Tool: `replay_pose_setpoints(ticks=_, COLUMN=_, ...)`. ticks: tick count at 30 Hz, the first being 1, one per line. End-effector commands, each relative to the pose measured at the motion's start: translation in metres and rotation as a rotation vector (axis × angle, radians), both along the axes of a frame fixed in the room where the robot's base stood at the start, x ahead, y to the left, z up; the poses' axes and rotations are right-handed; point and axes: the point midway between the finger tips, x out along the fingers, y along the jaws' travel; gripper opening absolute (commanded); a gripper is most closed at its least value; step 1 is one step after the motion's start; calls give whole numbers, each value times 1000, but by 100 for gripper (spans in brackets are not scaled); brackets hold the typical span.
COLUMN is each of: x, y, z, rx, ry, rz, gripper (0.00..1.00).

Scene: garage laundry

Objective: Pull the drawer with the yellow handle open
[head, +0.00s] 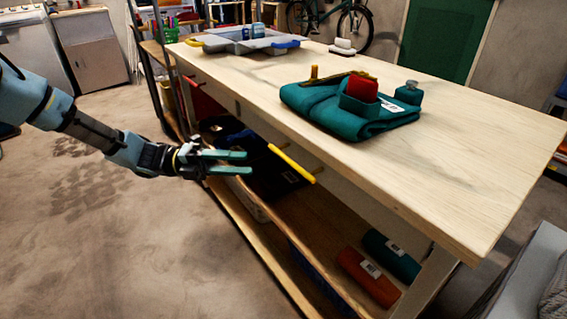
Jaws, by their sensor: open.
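The yellow handle (291,163) is a bar on the front side of the wooden workbench (470,145), under its top. The drawer (262,131) behind the handle is a narrow front below the bench edge; how far it stands out is hard to tell. My gripper (250,161) reaches in from the left with its two green fingers apart. The fingertips point right, a little left of the handle's upper end. They appear apart from the handle, though the depth gap is unclear. Nothing is between the fingers.
A folded teal cloth (330,122) with a red item (362,88) lies on the bench top. A grey tray (245,43) is at the far end. The lower shelf (315,245) holds an orange roll (368,277) and a teal roll (391,256). The floor (110,240) at left is clear.

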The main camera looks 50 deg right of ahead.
Motion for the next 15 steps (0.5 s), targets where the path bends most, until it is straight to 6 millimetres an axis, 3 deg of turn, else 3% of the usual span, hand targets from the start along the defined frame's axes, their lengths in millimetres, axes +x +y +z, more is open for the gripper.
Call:
replay_pose_setpoints(ticks=7, x=-13, y=-13, z=3, rx=21, ry=68, rz=-2, gripper=45)
replay_pose_setpoints(ticks=15, x=-57, y=-34, z=10, rx=21, ry=65, rz=-3, gripper=45)
